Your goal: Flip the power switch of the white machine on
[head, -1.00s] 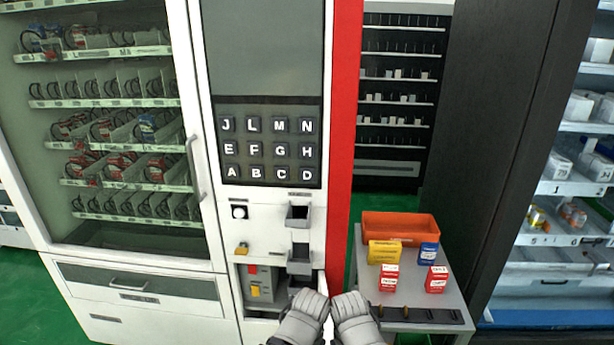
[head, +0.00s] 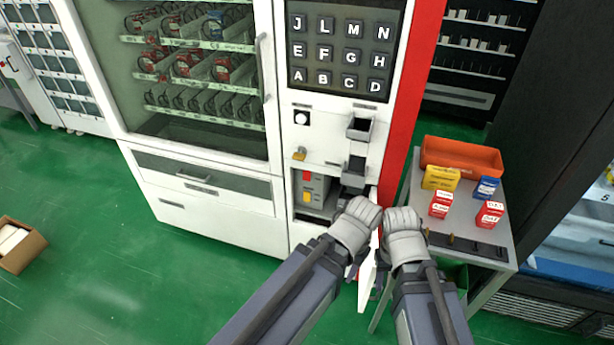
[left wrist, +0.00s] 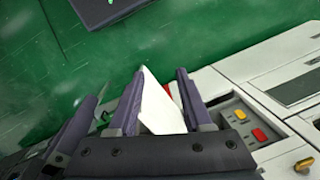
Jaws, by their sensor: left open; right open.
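The white machine (head: 225,218) stands on the left, its lower open compartment (head: 327,183) facing me. Inside are a red switch (head: 306,175) and a yellow switch (head: 307,196); I cannot tell their positions. The left wrist view also shows the red switch (left wrist: 259,135) and yellow switch (left wrist: 240,114). An open white door panel (head: 367,287) hangs below and right of the compartment. My left gripper (left wrist: 159,90) is open, with the white panel between or behind its fingers; contact is unclear. My right gripper (head: 383,263) is open beside the panel, partly hidden by its wrist.
A grey side table (head: 415,205) to the right holds an orange tray (head: 462,155), a yellow box (head: 440,178) and several small boxes. A brass padlock (head: 299,154) is above the compartment. Green floor in front is clear, with a cardboard box (head: 18,245) at far left.

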